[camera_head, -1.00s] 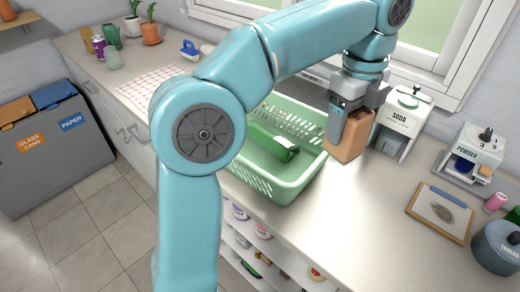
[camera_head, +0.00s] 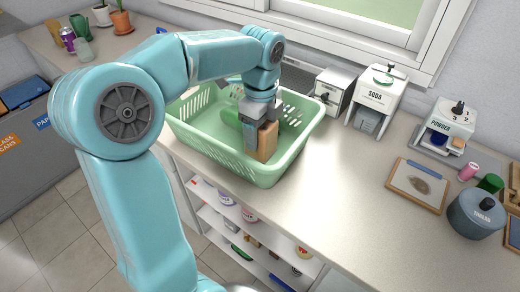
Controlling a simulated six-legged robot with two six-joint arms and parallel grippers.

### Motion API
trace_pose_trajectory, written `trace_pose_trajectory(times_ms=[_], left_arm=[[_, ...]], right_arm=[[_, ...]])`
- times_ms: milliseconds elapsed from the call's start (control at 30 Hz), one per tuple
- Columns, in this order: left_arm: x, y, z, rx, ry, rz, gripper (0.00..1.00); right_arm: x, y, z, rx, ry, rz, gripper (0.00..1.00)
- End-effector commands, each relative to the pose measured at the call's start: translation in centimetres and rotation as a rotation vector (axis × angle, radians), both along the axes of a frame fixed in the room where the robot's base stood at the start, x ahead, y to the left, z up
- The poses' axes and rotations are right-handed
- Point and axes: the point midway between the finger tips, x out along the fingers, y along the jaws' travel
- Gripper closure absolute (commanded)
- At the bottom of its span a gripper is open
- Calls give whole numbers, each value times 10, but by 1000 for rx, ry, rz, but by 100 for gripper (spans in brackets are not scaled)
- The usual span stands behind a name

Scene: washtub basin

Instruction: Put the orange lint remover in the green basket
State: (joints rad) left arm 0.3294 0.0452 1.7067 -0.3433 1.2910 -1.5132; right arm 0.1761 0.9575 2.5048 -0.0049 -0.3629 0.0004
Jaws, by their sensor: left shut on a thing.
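The green basket (camera_head: 268,174) stands on the counter near its front edge. My left gripper (camera_head: 254,124) points down over the right part of the basket and is shut on the orange lint remover (camera_head: 268,142), a tan-orange block. The block is upright, within the basket's outline and low between its walls. I cannot tell whether it touches the basket floor. My right gripper is out of view.
The soda dispenser (camera_head: 376,100) and powder dispenser (camera_head: 447,130) stand behind to the right. A framed board (camera_head: 418,185) and a thread pot (camera_head: 477,214) are at the right. The counter right of the basket is clear. Shelves (camera_head: 245,222) are below.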

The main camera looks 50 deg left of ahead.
Motion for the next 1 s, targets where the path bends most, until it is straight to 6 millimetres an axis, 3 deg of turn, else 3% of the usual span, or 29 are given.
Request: trace_pose_trajectory(times_ms=[433,867,900,967,1000], left_arm=[[0,0,-57,0,0,1,78],[0,0,-65,1,-2,0,78],[0,0,-64,0,-1,0,22],[0,0,-64,0,-1,0,6],[0,0,-64,0,-1,0,6]], right_arm=[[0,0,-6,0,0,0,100],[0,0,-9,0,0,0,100],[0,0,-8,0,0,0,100],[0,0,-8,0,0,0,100],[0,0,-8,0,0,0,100]])
